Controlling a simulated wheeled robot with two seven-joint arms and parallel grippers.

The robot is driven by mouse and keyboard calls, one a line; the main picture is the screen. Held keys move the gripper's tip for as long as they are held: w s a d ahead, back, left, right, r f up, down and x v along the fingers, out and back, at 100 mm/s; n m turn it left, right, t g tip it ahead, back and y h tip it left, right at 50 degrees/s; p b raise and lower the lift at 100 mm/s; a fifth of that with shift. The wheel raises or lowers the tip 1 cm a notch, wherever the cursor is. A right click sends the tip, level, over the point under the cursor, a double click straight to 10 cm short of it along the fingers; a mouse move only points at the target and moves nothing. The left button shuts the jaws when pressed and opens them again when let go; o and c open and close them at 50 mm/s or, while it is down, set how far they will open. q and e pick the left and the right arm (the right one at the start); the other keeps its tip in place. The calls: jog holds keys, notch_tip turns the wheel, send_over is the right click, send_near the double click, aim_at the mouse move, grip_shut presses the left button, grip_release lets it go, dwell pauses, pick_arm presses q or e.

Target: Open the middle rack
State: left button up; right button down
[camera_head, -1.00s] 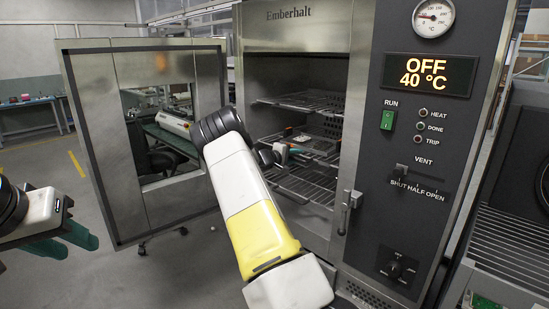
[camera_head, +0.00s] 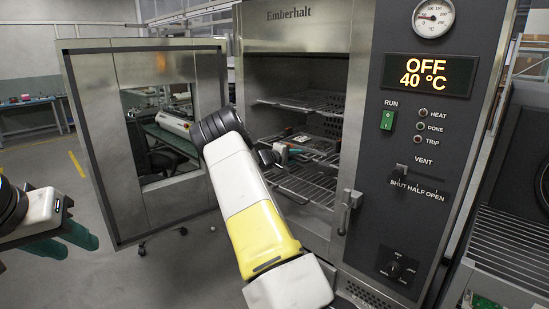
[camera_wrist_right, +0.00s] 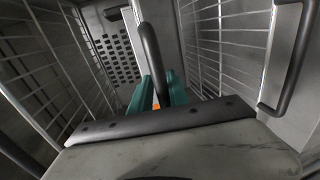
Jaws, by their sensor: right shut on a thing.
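The oven (camera_head: 300,33) stands open, with wire racks inside. The middle rack (camera_head: 322,148) is at mid height and has small items on it. My right gripper (camera_head: 284,153) is at its front. In the right wrist view, the teal fingers (camera_wrist_right: 158,92) are shut on a dark loop handle (camera_wrist_right: 149,45), one finger on each side. A bit of orange shows between them. My left gripper (camera_head: 64,240) is at the far left, empty, its teal fingers apart, away from the oven.
An upper rack (camera_head: 305,101) and a lower rack (camera_head: 305,185) lie above and below. The oven door (camera_head: 103,130) is swung wide open to the left. A second loop handle (camera_wrist_right: 296,62) shows at the right in the wrist view. The control panel (camera_head: 420,140) is right of the opening.

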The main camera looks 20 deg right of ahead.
jog(key=shift+s+a+f, duration=0.15)
jog(key=shift+a+f, duration=0.05)
jog(key=shift+f, duration=0.45)
jog(key=f+v, duration=0.2)
jog(key=v, duration=1.2)
jog(key=a+f+v, duration=0.1)
jog(key=f+v, duration=0.2)
jog(key=v, duration=1.1)
jog(key=shift+s, duration=0.35)
jog(key=shift+f, duration=0.1)
jog(key=c, duration=1.5)
grip_release()
jog(key=shift+o, duration=0.2)
jog(key=shift+w, duration=0.1)
jog(key=shift+d+r, duration=0.1)
jog(key=shift+r, duration=0.2)
jog(key=v, duration=0.7)
jog(key=shift+a, duration=0.35)
